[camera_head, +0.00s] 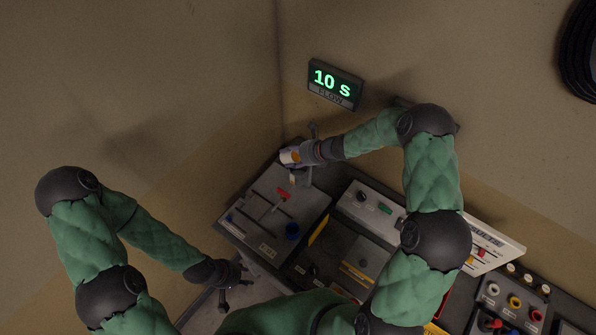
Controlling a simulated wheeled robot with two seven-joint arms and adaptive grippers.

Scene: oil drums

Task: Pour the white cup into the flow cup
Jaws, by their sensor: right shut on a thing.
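My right gripper (297,156) is shut on a small pale cup (288,156), which I take to be the white cup, above the back of the grey panel at the left end of the bench. My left gripper (238,284) is open and empty, low at the bench's front left edge.
A wall display (335,83) reads "10 s". More instruments and coloured knobs (514,302) fill the bench to the right. A black coil hangs at upper right.

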